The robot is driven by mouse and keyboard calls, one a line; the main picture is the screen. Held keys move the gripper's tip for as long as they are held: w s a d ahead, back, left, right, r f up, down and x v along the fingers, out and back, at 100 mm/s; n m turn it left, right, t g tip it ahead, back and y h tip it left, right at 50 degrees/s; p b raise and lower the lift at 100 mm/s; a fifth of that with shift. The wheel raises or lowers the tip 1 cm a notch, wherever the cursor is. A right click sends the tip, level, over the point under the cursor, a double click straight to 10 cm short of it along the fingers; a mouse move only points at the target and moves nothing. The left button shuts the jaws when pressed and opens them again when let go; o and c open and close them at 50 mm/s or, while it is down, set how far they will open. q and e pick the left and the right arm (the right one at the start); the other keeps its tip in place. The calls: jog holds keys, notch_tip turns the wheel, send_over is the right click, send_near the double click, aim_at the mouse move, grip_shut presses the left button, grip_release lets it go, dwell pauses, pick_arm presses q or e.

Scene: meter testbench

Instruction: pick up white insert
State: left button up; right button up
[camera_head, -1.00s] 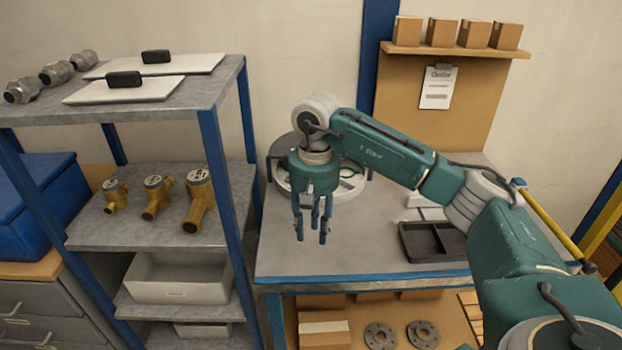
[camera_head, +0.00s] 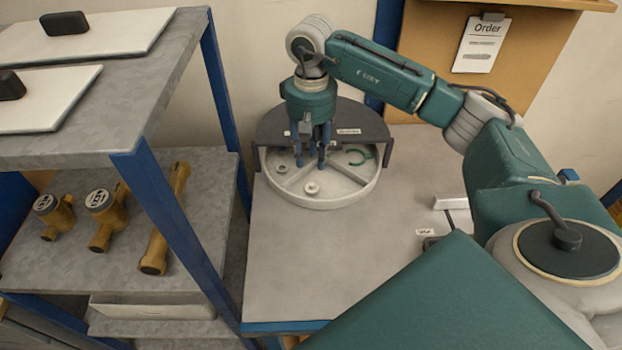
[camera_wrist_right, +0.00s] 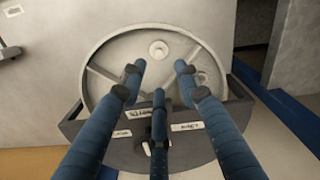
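A small round white piece with a hole, apparently the white insert (camera_head: 312,188), lies in the front compartment of a round, divided grey-white tray (camera_head: 372,192). It also shows in the right wrist view (camera_wrist_right: 158,49), beyond the fingertips. My right gripper (camera_head: 311,160) points down over the tray, with its blue fingers apart and nothing between them. In the wrist view the right gripper (camera_wrist_right: 158,78) is also open, and the insert is apart from it. My left gripper is not in view.
A smaller ring-like piece (camera_head: 283,168) and a green open ring (camera_head: 361,156) lie in other tray compartments. A dark labelled holder (camera_head: 372,124) stands behind the tray. A shelf with brass meter bodies (camera_head: 107,218) is at left. The table (camera_head: 300,265) in front is clear.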

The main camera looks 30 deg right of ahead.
aim_at(312, 183)
jog(key=shift+s+f, duration=0.25)
jog(key=shift+f, duration=0.95)
jog(key=shift+f+p, duration=0.3)
notch_tip(312, 183, down, 5)
jog(key=p, duration=0.2)
jog(key=shift+a+p, duration=0.15)
jog(key=shift+p, duration=0.2)
jog(key=shift+f, duration=0.2)
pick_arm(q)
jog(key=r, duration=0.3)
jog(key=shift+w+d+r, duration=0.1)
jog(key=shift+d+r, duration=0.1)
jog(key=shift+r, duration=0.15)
pick_arm(e)
jog(key=c, duration=0.7)
